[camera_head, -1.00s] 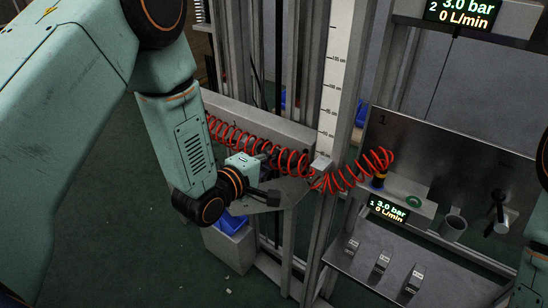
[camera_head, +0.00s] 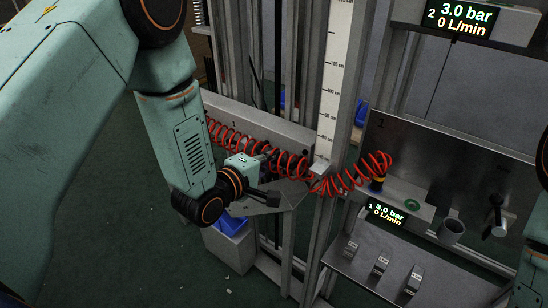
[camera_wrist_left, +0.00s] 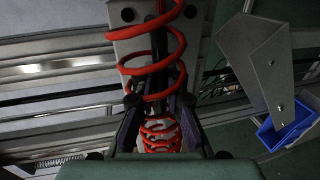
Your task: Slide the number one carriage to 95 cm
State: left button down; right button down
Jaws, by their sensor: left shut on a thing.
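The number one carriage (camera_head: 285,130) is a long grey beam, marked 1, beside a white upright scale (camera_head: 333,85) with cm marks. My left gripper (camera_head: 270,172) is at the carriage's front, partly hidden by a red coiled hose. In the left wrist view its fingers (camera_wrist_left: 158,112) are shut around a dark upright part, seemingly a carriage handle, behind the red coils (camera_wrist_left: 150,55). My right gripper is out of view.
The red hose (camera_head: 345,180) runs across the carriage to a panel fitting at right. A blue bin (camera_head: 232,224) is below my left gripper.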

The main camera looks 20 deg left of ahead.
pick_arm(q)
notch_tip(320, 180, up, 15)
jog(key=p, duration=1.1)
jog(key=shift+f, duration=0.3)
jog(key=c, duration=1.4)
grip_release()
jog(key=shift+s, duration=0.1)
jog(key=shift+v, duration=5.95)
jog(key=shift+f, duration=0.2)
